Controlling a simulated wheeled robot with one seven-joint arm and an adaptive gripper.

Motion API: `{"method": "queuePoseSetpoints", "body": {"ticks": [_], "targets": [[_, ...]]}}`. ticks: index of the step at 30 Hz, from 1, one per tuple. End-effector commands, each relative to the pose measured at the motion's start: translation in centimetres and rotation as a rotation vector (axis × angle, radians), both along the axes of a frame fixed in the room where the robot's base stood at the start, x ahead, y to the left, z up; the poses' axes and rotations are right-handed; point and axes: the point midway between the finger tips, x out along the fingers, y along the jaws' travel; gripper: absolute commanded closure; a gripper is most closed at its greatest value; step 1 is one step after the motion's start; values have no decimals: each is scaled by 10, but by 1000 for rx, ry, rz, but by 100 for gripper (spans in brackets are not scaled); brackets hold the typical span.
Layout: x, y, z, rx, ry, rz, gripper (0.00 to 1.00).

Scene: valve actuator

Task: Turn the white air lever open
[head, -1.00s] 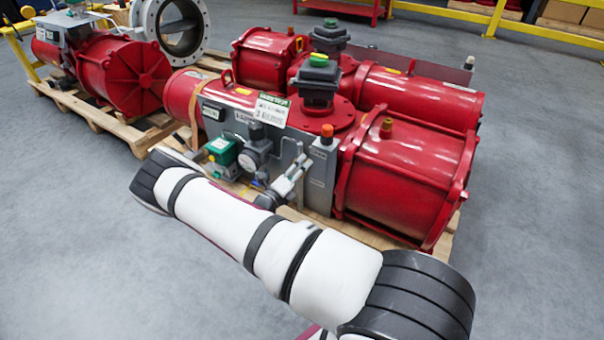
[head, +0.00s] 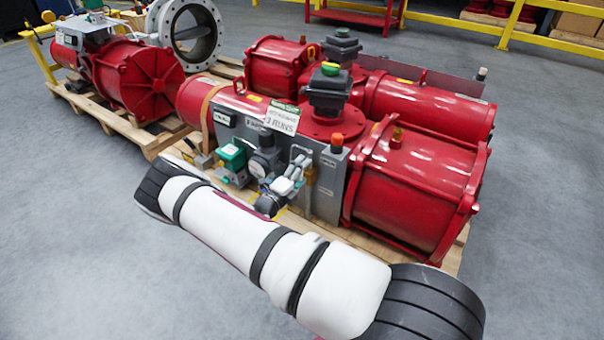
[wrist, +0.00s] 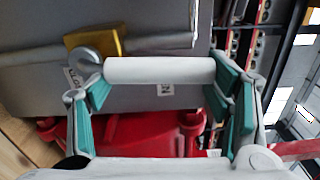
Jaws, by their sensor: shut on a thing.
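The white air lever (wrist: 160,70) lies level across the wrist view, next to a brass-yellow fitting (wrist: 96,43) on a grey pipe. My gripper (wrist: 160,92) has its teal-padded fingers at the two ends of the lever and is shut on it. In the head view, my gripper (head: 296,172) is at the front of the red actuator's grey panel (head: 328,190). The lever is too small to make out there.
A green box (head: 232,154) and a round gauge are just left of my gripper. An orange-capped part (head: 337,140) stands to its right. Large red cylinders (head: 415,190) sit on a wooden pallet behind. The grey floor in front is free.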

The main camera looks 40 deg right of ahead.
Motion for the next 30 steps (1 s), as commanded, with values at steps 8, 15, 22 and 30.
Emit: {"method": "queuePoseSetpoints", "body": {"ticks": [8, 15, 22, 30], "targets": [[1, -2, 1, -1, -4, 0, 7], [0, -1, 0, 0, -2, -1, 7], [-3, 11, 0, 1, -2, 1, 7], [-21, 60, 0, 2, -1, 3, 7]]}}
